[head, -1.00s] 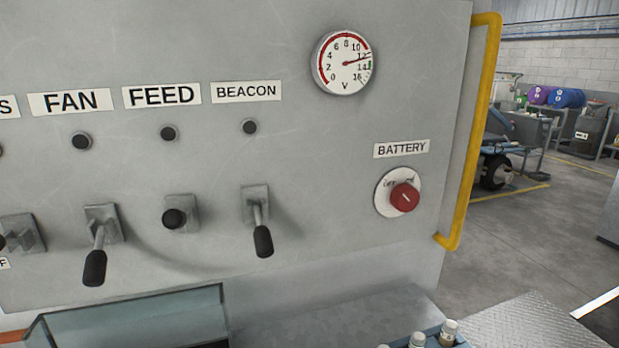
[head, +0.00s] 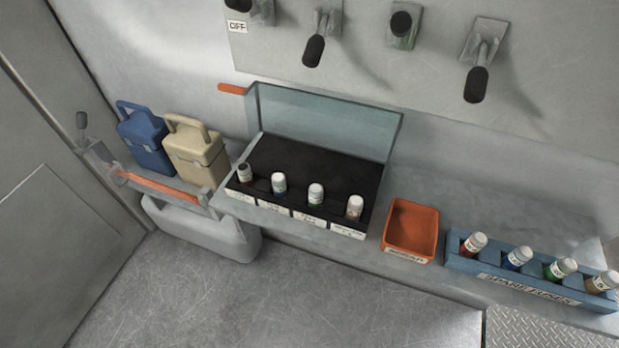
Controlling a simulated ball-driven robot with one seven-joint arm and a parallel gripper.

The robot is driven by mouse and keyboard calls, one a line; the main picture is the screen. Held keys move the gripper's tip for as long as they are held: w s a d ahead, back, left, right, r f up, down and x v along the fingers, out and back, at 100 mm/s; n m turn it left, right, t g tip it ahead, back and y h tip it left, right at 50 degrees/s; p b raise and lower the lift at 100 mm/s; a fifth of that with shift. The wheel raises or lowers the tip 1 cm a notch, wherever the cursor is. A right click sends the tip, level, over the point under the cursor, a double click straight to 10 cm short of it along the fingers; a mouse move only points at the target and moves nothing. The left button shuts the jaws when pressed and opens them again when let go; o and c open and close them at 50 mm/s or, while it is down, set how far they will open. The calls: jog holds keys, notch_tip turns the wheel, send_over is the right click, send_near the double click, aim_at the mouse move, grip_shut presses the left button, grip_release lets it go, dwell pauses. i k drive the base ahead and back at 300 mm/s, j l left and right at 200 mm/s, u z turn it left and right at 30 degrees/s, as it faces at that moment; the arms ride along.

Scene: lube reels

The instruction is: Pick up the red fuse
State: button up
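A fuse with a red body and white cap (head: 474,244) stands slightly tilted in the leftmost slot of the blue spare fuses rack (head: 533,287), at the right of the head view. Beside it in the same rack stand a blue fuse (head: 518,257), a green fuse (head: 561,268) and a brownish fuse (head: 602,282). My gripper is not in view.
A black fuse box (head: 310,166) with a raised clear lid (head: 325,122) holds several white-capped fuses. An empty orange tray (head: 411,226) sits between box and rack. Blue (head: 145,139) and beige (head: 197,155) containers stand left. Lever switches (head: 478,82) project from the panel above.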

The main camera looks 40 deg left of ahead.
aim_at(242, 169)
jog(key=i+j+u, duration=0.15)
jog(key=u, duration=0.25)
jog(key=i+j+u, duration=0.15)
jog(key=j+u, duration=0.25)
jog(key=i+u, duration=0.2)
jog(key=u, duration=0.2)
